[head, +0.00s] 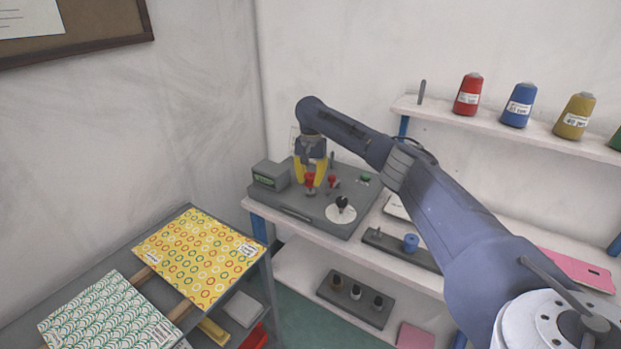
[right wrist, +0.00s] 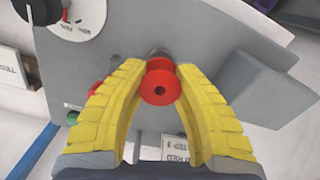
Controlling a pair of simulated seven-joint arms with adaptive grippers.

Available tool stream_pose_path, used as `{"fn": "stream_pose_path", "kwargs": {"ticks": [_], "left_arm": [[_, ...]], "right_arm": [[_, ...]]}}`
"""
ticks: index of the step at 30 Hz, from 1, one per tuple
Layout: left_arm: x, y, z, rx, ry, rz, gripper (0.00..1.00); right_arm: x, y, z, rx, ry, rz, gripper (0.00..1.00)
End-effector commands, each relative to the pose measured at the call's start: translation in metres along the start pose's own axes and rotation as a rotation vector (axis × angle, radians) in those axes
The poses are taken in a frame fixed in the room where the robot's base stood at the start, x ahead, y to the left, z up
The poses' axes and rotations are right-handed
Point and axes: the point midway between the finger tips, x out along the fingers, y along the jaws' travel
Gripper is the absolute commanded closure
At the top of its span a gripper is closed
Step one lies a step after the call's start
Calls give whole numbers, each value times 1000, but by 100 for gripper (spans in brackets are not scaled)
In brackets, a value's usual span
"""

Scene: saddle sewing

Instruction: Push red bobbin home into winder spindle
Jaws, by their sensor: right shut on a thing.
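The red bobbin (right wrist: 160,87) is between the yellow fingertips of my right gripper (right wrist: 159,75) in the right wrist view, with its hole facing the camera. In the head view my right gripper (head: 311,178) points down over the grey winder (head: 300,205), and the red bobbin (head: 310,180) shows between its fingers. The gripper is shut on the bobbin. A grey spindle end (right wrist: 158,54) shows just beyond the bobbin. I cannot tell how far the bobbin sits on it. My left gripper is not in view.
The winder carries a display box (head: 270,176), a red knob (head: 333,181), a green button (head: 364,179) and a white dial with a black knob (head: 341,210). A blue bobbin (head: 411,242) stands on a tray to the right. Thread cones line the shelf above.

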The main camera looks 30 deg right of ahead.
Motion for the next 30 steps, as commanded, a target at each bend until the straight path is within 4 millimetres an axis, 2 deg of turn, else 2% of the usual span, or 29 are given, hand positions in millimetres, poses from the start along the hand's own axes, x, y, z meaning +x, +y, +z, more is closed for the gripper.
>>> {"fn": "stream_pose_path", "kwargs": {"ticks": [30], "left_arm": [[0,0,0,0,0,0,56]], "right_arm": [[19,0,0,0,0,0,100]]}}
